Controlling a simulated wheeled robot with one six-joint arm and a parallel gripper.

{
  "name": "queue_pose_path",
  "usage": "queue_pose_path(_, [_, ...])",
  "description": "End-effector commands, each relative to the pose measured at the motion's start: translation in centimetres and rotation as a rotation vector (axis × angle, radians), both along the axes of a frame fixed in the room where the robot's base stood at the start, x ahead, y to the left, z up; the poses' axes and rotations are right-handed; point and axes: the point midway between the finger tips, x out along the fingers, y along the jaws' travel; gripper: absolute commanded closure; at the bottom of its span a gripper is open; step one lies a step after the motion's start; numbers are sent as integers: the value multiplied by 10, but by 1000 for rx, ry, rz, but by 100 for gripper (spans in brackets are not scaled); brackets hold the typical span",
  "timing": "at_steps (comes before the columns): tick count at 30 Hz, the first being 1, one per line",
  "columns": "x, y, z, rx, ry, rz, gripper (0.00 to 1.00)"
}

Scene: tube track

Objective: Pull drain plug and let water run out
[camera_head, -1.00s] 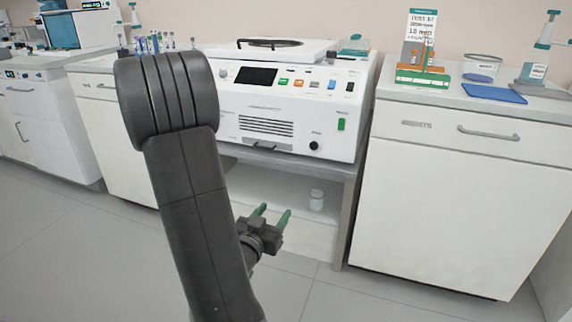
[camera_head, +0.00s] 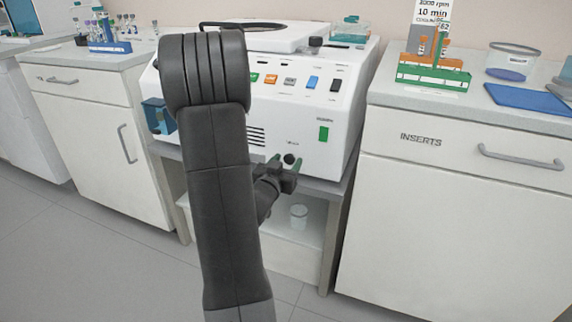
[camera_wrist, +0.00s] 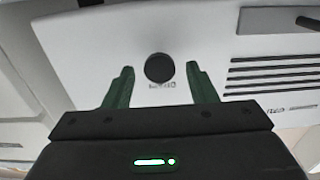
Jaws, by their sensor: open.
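The drain plug is a round black knob (camera_head: 290,159) low on the front of the white centrifuge (camera_head: 349,100), near its right side. It also shows in the wrist view (camera_wrist: 159,68), with a small label beside it that is too blurred to read. My gripper (camera_head: 285,166) is open, and its green fingers point at the front panel. In the wrist view the fingertips (camera_wrist: 160,72) lie to either side of the plug, with gaps on both sides. I cannot tell how far the tips are from the panel. My arm hides part of the centrifuge front.
A cabinet marked INSERTS (camera_head: 440,200) stands at the right, with a rack (camera_head: 433,76) and a blue mat (camera_head: 530,98) on top. Another cabinet (camera_head: 90,150) is at the left.

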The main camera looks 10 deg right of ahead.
Motion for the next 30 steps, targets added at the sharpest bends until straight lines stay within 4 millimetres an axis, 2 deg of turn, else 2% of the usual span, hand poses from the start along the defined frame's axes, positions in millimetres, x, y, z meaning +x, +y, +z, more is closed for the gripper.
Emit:
queue_pose_path(6, [0, 0, 0, 0, 0, 0, 48])
queue_pose_path(14, [0, 0, 0, 0, 0, 0, 99])
queue_pose_path(19, [-2, 2, 0, 0, 0, 1, 100])
queue_pose_path(25, [-18, 13, -1, 0, 0, 1, 100])
queue_pose_path(30, [-19, 12, 0, -1, 1, -1, 100])
